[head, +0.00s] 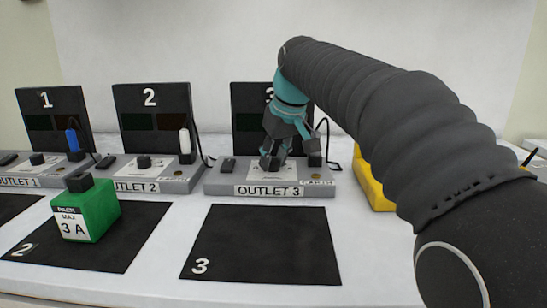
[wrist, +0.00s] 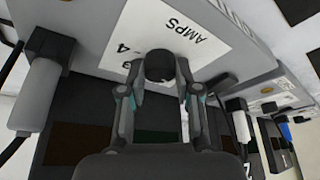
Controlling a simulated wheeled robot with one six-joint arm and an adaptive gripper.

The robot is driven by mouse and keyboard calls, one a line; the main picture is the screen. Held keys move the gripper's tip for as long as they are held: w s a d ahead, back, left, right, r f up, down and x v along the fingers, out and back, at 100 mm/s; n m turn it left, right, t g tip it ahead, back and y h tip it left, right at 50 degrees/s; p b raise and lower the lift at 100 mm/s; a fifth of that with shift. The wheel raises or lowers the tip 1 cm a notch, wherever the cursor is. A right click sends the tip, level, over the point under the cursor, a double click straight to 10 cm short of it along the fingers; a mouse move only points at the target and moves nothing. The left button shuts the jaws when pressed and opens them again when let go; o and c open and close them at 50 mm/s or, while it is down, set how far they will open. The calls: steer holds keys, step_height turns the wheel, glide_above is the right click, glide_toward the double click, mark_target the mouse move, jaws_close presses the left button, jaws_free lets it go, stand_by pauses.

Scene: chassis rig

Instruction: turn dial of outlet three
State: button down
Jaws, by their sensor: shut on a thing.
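Outlet three is a grey box (head: 212,187) labelled OUTLET 3, with a black panel (head: 245,105) standing behind it. My gripper (head: 273,163) reaches down onto the middle of its top and hides most of the dial in the head view. In the wrist view the dial is a round black knob (wrist: 160,62) on a white plate (wrist: 195,50) marked AMPS. My gripper (wrist: 157,80) is shut on the dial, one finger on each side. The dial's pointer and most of the scale numbers are hidden or too small to read.
Outlet 2 (head: 190,183) with a white plug (head: 184,140) stands to the left, outlet 1 beyond it. A green pack (head: 98,208) marked 3 A sits on mat 2 (head: 115,255). Mat 3 (head: 262,245) is empty. A yellow object (head: 370,188) stands right, partly behind my arm.

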steer(key=shift+n+g, duration=0.3)
steer(key=shift+n, duration=0.5)
steer(key=c, duration=0.8)
jaws_free()
steer(key=shift+y, duration=0.3)
steer(key=v, duration=1.2)
